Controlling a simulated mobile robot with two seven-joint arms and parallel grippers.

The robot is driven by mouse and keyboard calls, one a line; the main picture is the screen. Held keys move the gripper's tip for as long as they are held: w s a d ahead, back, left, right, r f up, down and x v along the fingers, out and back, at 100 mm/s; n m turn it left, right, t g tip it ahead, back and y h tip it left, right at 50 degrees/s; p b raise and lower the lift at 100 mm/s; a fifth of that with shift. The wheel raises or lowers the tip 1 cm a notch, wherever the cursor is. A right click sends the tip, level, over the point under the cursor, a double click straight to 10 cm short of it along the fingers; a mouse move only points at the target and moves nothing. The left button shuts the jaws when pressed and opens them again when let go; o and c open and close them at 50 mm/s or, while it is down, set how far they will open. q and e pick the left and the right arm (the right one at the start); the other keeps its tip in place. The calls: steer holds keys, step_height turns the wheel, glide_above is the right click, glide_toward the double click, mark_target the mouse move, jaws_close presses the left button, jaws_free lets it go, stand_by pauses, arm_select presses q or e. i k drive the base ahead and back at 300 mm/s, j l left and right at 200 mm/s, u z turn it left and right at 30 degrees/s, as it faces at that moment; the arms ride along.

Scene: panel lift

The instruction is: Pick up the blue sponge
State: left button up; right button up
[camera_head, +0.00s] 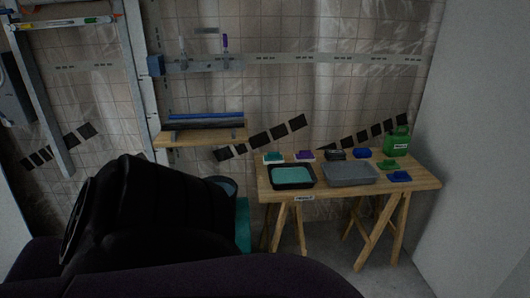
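Two small blue items rest on the wooden trestle table (430,183) at the right. One blue item (400,177) lies near the table's front right, and another blue item (362,152) sits at the back. They are too small to tell for certain which is the blue sponge. Neither of my grippers shows in the head view. A large black shape covers the lower left and hides what is behind it.
The table also holds a black tray with teal contents (293,175), a grey tray (349,173), a green item (387,164), a green container (397,141) and small items along the back. A wooden shelf (200,139) is left of it. A pale wall (480,150) bounds the right.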

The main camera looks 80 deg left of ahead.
mark_target(359, 153)
steer(key=u, duration=2.15)
